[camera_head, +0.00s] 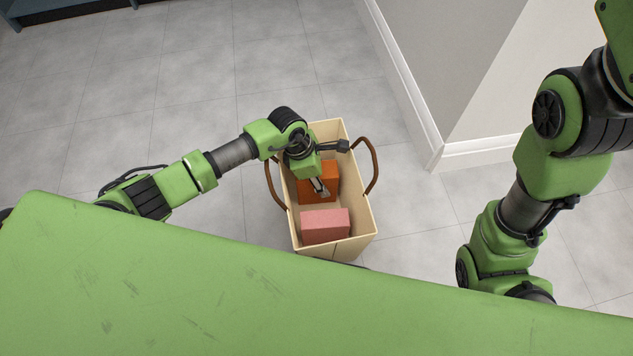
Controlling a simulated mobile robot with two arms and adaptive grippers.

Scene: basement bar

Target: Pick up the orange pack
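The orange pack (329,174) stands inside a cream bag (357,213) with brown handles, towards its far end. My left gripper (320,191) reaches down into the bag and is over the orange pack, covering part of it. Its fingers are small and partly hidden, so I cannot tell whether they are open or shut, or whether they touch the pack. My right arm comes in at the right edge, and its gripper is out of view.
A pink pack (325,226) lies in the near end of the same bag. The bag stands on a grey tiled floor (200,80). A wall corner (440,150) with white skirting is to the right. A dark shelf edge (60,8) is at the top left. The floor left of the bag is clear.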

